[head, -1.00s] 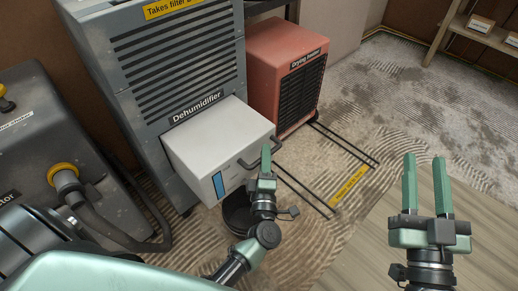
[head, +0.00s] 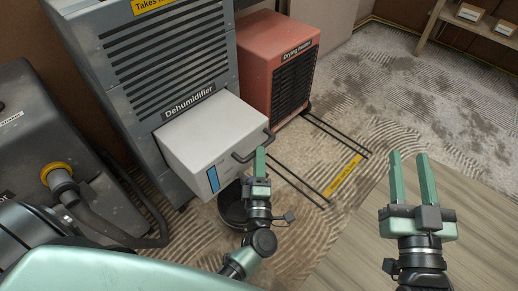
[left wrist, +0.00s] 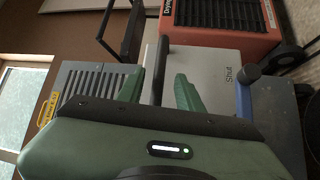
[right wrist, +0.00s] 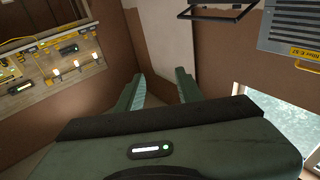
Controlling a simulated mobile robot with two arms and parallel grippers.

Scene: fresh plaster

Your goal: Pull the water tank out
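The water tank (head: 212,135) is a white box with a blue strip. It juts from the front of the grey dehumidifier (head: 165,60). Its dark bar handle (head: 256,147) is on the front face. My left gripper (head: 261,165) is at the handle. In the left wrist view the handle (left wrist: 162,62) stands between the parted fingers (left wrist: 160,92), with gaps visible on both sides.
A red drying heater (head: 280,60) stands right of the dehumidifier. A black round container (head: 232,208) is on the floor below the tank. A dark outline with a yellow label (head: 343,178) marks the floor. A grey machine with a hose (head: 85,150) is at the left.

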